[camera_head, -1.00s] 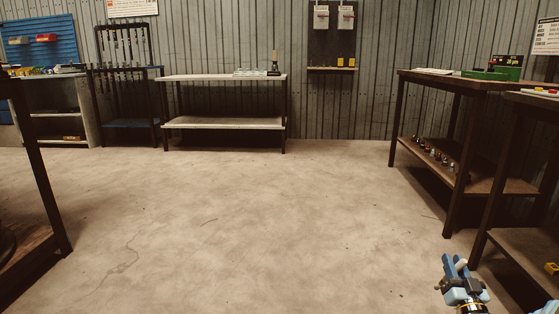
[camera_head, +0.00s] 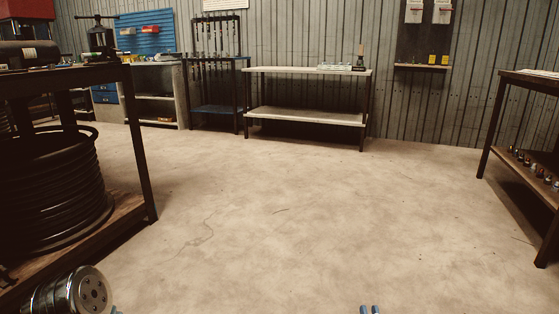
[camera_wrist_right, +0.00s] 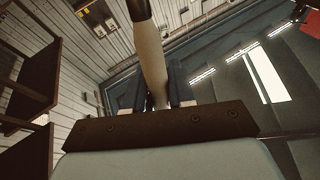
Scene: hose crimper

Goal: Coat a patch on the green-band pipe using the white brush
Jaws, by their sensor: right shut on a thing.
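My right gripper (camera_head: 370,309) shows only as two blue fingertips at the bottom edge of the head view. In the right wrist view, its dark blue fingers (camera_wrist_right: 153,97) are shut on a pale, cream-white handle, which I take for the white brush (camera_wrist_right: 153,65). It sticks out away from the palm, with a dark brown part at its far end, cut off by the top edge. No green-band pipe can be made out. Thin upright pieces hang in the dark rack (camera_head: 217,50) at the back, too small to tell any bands. My left gripper is not clearly seen.
A dark table (camera_head: 140,140) with a coiled black hose (camera_head: 50,195) on its lower shelf stands close on the left. A pale bench (camera_head: 300,72) stands at the back wall. Another table (camera_head: 490,125) is at the right edge. The floor (camera_head: 300,215) between is clear.

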